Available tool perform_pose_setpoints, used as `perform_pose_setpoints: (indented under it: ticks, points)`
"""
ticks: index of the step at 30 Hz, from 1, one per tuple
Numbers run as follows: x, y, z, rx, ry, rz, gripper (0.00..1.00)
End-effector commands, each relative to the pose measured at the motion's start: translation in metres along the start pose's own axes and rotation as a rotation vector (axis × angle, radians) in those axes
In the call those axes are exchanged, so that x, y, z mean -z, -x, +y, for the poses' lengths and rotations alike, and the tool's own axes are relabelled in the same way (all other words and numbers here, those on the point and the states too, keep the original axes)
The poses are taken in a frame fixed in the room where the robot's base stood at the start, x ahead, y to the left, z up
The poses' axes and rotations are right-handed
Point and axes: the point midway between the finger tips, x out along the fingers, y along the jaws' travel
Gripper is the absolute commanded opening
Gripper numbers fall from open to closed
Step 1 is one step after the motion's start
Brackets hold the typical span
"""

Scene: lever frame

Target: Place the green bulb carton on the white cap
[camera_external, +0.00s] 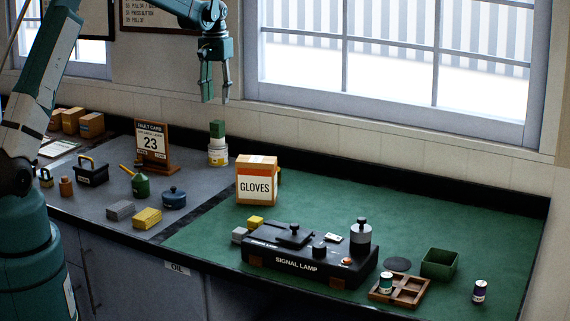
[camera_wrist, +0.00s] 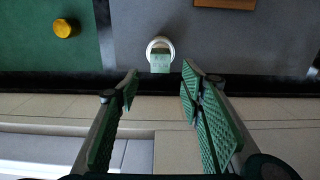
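The green bulb carton (camera_external: 217,129) is a small green block standing upright on top of a white-topped tin with a yellow band (camera_external: 218,157), near the back wall. In the wrist view the carton (camera_wrist: 160,61) shows against the round white top (camera_wrist: 160,43), which I take for the white cap. My gripper (camera_external: 216,98) is open and empty, pointing down above the carton with a gap between them. In the wrist view the fingers (camera_wrist: 160,82) are spread wide, with the carton beyond them between their tips.
A black signal lamp case (camera_external: 309,254), a wooden tray (camera_external: 400,290) and a green bin (camera_external: 439,264) are at the front right. The green mat's back right is clear.

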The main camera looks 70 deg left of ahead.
Motion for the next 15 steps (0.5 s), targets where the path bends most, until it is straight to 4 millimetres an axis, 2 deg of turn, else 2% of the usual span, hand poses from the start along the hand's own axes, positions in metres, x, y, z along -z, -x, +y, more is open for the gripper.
perform_pose_setpoints:
  ticks: [8, 15]
  points:
    - [-0.016, 0.018, 0.025, 0.000, -0.027, 0.019, 0.39]
    - [-0.052, 0.053, 0.074, -0.003, -0.082, 0.062, 0.39]
